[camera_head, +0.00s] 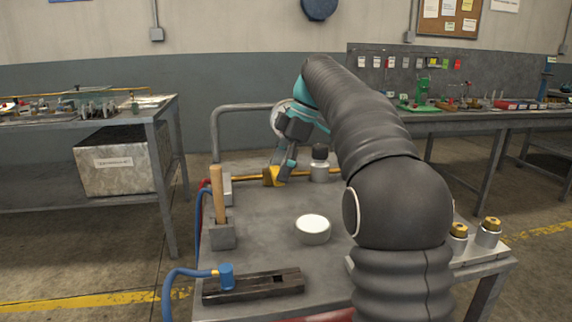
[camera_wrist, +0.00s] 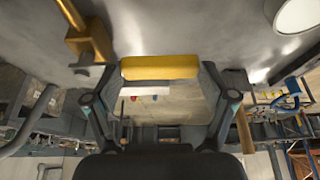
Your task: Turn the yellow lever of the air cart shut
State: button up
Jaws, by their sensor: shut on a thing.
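The air cart (camera_head: 270,215) is a grey metal-topped cart in front of me. A yellow pipe (camera_head: 245,178) runs across its far part, and the yellow lever (camera_head: 273,177) shows there at my fingertips. My gripper (camera_head: 281,168) reaches down to it from the far side of my arm. In the wrist view the lever is a yellow bar (camera_wrist: 160,67) spanning between the two fingertips, and my gripper (camera_wrist: 160,75) is shut on it. A yellow fitting (camera_wrist: 88,40) on the pipe lies to its left, apart from the bar. My arm covers part of the cart's right side.
A wooden-handled tool (camera_head: 219,197) stands in a grey block at the cart's left. A grey canister (camera_head: 319,166) stands just right of my gripper. Workbenches flank the cart.

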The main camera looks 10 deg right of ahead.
jog(key=shift+f, duration=0.25)
jog(key=o, duration=1.5)
jog(key=shift+o, duration=0.2)
jog(key=shift+r, duration=0.1)
jog(key=shift+d+r, duration=0.1)
jog(key=v, duration=0.7)
jog(key=shift+r, duration=0.15)
